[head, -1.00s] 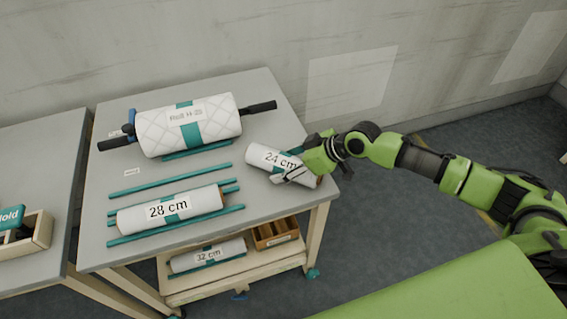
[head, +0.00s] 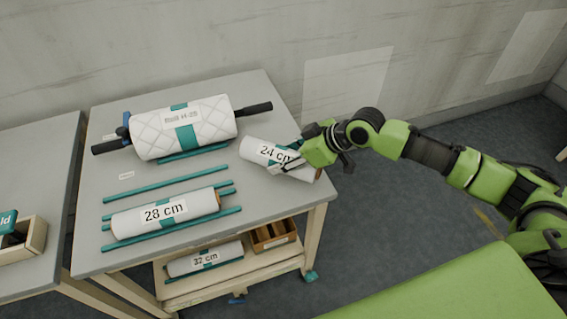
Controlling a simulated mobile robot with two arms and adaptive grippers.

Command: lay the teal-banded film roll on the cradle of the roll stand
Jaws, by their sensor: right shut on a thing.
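A white roll marked 24 cm (head: 254,149) with a teal band lies at the right end of the grey table. My right gripper (head: 288,166) comes in from the right and is shut on this roll near its middle, hiding part of the band and label. I cannot tell whether the roll touches the table. A white roll marked 28 cm (head: 133,223) rests among teal rails (head: 165,184) at the front left of the table. A quilted white roll (head: 157,140) with a teal band and dark handles lies at the back, with teal rails under it. My left gripper is not in view.
On the lower shelf (head: 225,285) are a teal-banded 32 cm roll (head: 190,265) and a wooden box (head: 274,236). A second table (head: 28,170) at left holds a wooden tray (head: 32,246). The grey table (head: 228,92) is clear between the quilted and 24 cm rolls.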

